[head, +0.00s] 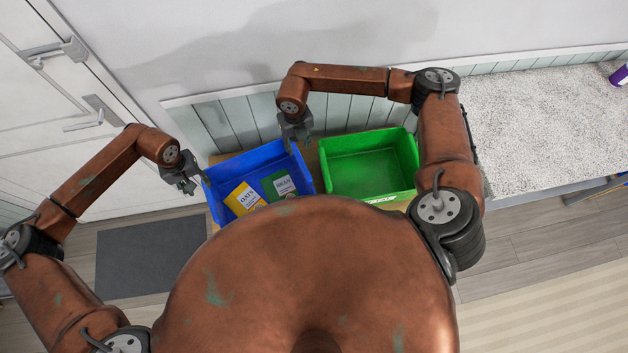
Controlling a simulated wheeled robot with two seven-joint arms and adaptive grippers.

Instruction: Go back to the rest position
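My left gripper (198,187) hangs at the outer left rim of the blue bin (222,208). Its fingers look spread, with nothing seen between them. My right gripper (297,146) hangs over the back right corner of the blue bin, near the gap beside the green bin (370,176). Its fingers also look spread and empty. A yellow packet (244,198) and a green packet (280,185) with pale labels lie in the blue bin. The green bin looks empty.
Both bins stand on a wooden table (313,166) against the panelled wall. A speckled counter (545,125) is at the right, with a purple container (620,75) at its far edge. A white door (60,110) and a dark floor mat (150,255) are at the left.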

